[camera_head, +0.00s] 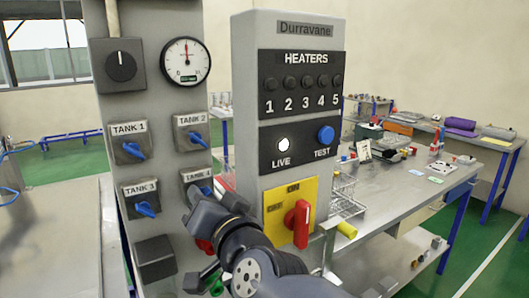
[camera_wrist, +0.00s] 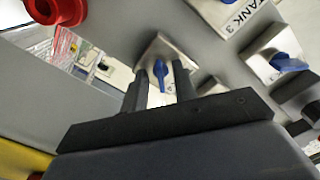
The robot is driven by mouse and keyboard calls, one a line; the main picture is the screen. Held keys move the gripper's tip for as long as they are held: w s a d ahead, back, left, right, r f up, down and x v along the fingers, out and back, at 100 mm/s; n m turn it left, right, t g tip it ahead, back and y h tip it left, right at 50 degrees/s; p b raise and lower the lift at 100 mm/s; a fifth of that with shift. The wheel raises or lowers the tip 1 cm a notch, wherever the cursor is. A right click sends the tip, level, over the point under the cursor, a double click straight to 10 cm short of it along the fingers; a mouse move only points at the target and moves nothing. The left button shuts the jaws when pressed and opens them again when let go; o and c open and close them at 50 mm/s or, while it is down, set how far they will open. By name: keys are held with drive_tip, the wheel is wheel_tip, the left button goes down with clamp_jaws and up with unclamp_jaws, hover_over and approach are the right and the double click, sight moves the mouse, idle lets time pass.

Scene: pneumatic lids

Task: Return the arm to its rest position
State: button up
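My gripper (camera_head: 208,205) is in front of the lower right knob plate on the grey panel, the one labelled Tank 4 (camera_head: 198,175). In the wrist view my gripper (camera_wrist: 161,78) is open, with a gap between its two dark fingers. The blue Tank 4 knob (camera_wrist: 160,68) shows in that gap; I cannot tell whether the fingers touch it. Nothing is visibly held. In the head view my gripper and wrist partly cover this plate and knob. My arm reaches up from the bottom of the picture.
Beside it are the Tank 3 knob (camera_head: 145,209), Tank 2 knob (camera_head: 198,140) and Tank 1 knob (camera_head: 133,150), with a gauge (camera_head: 186,61) above. Close right stands the heater cabinet (camera_head: 258,150) with a red switch (camera_head: 298,222) and lit Live lamp (camera_head: 284,144). A cluttered bench (camera_head: 400,205) lies behind.

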drive_tip(key=shift+n+p, duration=3.45)
drive_tip(key=shift+n, duration=4.45)
